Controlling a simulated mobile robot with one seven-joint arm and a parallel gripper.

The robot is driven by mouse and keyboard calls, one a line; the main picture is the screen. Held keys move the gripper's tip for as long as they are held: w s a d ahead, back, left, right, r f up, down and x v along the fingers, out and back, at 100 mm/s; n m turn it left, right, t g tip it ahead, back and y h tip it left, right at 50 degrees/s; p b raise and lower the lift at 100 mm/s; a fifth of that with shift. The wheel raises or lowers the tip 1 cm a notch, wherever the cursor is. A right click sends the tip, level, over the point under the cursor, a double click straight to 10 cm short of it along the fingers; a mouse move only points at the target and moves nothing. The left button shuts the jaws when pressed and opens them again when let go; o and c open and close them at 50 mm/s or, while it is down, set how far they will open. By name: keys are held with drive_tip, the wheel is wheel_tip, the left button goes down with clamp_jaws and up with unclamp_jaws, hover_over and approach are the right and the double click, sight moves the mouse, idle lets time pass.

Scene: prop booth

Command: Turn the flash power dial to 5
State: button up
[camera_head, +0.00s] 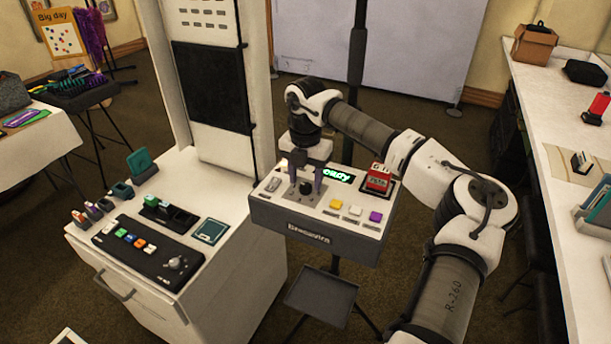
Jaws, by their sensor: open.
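A grey control box (318,236) on a stand holds a round black dial (306,188) on a grey plate in its top panel. My gripper (305,183) points down over this dial. The dial's numbers and pointer are too small to read. A second, silver-topped knob (175,263) is on a black console (140,258) at the left.
White, yellow and purple buttons lie right of the dial, with a red timer-like block (378,180) behind them. A white cabinet (232,238) stands close at the left. A dark tray (321,297) is below the box. A long counter (555,125) runs along the right.

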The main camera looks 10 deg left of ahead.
drive_tip(key=shift+f, duration=0.75)
drive_tip(key=c, duration=1)
